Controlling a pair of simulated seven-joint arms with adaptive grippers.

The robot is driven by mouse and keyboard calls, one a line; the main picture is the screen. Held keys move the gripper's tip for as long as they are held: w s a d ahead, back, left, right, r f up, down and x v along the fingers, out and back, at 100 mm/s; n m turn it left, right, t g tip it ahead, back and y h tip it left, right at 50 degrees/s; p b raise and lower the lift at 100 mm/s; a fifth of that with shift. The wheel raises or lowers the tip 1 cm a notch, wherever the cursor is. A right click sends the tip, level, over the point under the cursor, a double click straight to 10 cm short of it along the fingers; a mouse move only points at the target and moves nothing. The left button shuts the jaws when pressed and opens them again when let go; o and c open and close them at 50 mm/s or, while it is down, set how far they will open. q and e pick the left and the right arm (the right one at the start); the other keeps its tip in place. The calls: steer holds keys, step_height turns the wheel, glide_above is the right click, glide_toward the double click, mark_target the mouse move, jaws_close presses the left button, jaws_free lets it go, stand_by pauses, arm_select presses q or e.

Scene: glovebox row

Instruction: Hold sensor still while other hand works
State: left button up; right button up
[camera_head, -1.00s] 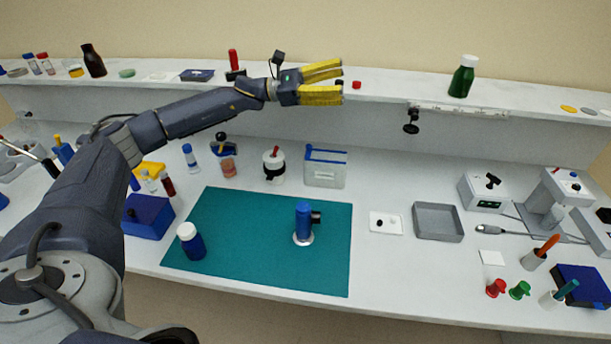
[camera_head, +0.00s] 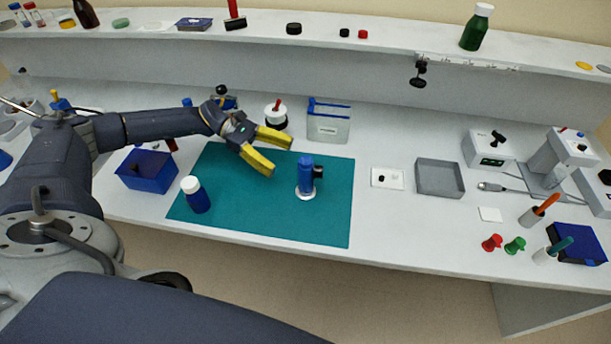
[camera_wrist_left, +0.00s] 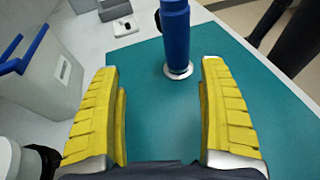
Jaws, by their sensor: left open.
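The sensor appears to be the upright blue cylinder (camera_head: 306,172) with a black side knob and a round pale base, standing on the teal mat (camera_head: 265,220). My left gripper (camera_head: 281,156) has yellow fingers spread apart, just left of and behind the cylinder's top, and holds nothing. In the left wrist view the cylinder (camera_wrist_left: 176,35) stands ahead of the open fingers (camera_wrist_left: 160,70), apart from them; its top is cut off by the frame. My right gripper is in neither view.
A white bottle with a blue body (camera_head: 195,195) stands on the mat's left part. A clear blue-rimmed box (camera_head: 328,125) stands behind the mat. A white card (camera_head: 387,179) and a grey tray (camera_head: 440,178) lie to the right. The mat's front is clear.

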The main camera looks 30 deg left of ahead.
mark_target(305, 183)
arm_select(q)
steer(key=shift+s+a+f+g, duration=0.15)
steer(key=shift+s+f+g, duration=0.15)
steer(key=shift+s+f, duration=0.45)
steer(key=shift+s+d+f, duration=0.15)
steer(key=shift+s+d, duration=0.1)
steer(key=shift+s, duration=0.1)
steer(key=shift+x, duration=4.65)
steer(key=c, duration=1.3)
steer(key=shift+f, duration=0.1)
